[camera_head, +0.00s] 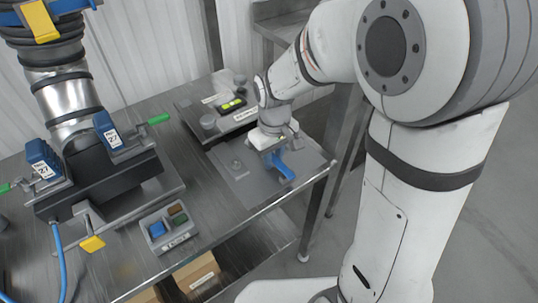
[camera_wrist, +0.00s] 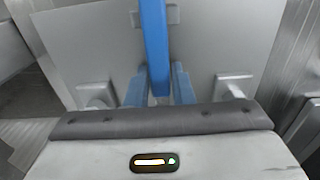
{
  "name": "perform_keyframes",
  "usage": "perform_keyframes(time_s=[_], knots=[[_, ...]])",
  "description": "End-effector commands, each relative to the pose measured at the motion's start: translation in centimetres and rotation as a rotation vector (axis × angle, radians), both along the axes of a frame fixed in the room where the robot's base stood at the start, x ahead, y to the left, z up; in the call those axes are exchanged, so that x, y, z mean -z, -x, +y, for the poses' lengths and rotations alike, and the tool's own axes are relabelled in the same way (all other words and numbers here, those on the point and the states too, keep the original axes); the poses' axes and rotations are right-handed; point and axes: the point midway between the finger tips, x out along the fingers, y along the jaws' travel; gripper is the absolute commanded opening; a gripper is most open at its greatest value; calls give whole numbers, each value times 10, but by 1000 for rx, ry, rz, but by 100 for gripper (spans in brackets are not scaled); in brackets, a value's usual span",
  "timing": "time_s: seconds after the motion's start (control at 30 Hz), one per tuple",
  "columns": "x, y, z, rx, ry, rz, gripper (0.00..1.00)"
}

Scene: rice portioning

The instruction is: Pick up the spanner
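A long blue bar, which looks like the spanner (camera_wrist: 155,40), runs down from the top middle of the wrist view to between my gripper's two blue fingers. My gripper (camera_wrist: 159,72) has one finger on each side of it, very close. I cannot tell whether the fingers touch it. In the head view, my gripper (camera_head: 272,155) points down over the grey plate at the table's right end. Blue parts show below it, but there I cannot separate spanner from fingers.
A grey plate (camera_head: 240,185) lies on the metal table (camera_head: 130,262). Behind it stands a grey unit with a yellow-green display (camera_head: 232,104). To the left is a large pipe assembly (camera_head: 75,120) with blue tags and green handles.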

Motion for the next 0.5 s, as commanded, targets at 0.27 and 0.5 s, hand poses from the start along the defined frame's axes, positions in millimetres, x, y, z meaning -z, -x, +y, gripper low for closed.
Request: perform_keyframes(time_s=[0.27, 0.5], knots=[[0, 0, 0, -1, 0, 0, 0], [0, 0, 1, -1, -1, -1, 0]])
